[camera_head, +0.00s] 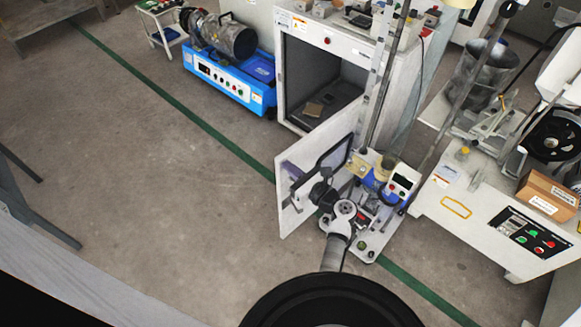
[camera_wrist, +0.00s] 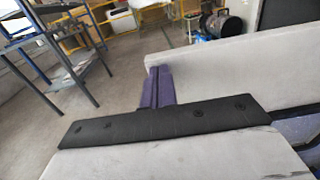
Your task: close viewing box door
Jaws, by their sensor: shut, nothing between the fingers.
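The viewing box (camera_head: 348,46) is a pale cabinet at the upper middle of the head view, its dark inside exposed. Its white door (camera_head: 291,214) stands open, swung out toward me, with a dark-framed window in it. In the wrist view a broad pale panel (camera_wrist: 245,55), which looks like the door, spans the right side beyond the fingers. My gripper (camera_wrist: 158,88) is shut and empty, its fingers beside the panel's left end; contact cannot be told. In the head view my arm reaches the door, and the fingertips are hard to make out.
A tall stand with a blue and white instrument (camera_head: 399,184) is close to the right of the door. A white machine (camera_head: 470,215) stands farther right. A blue machine (camera_head: 228,84) is left of the box. The floor (camera_head: 150,170) left of the door is clear.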

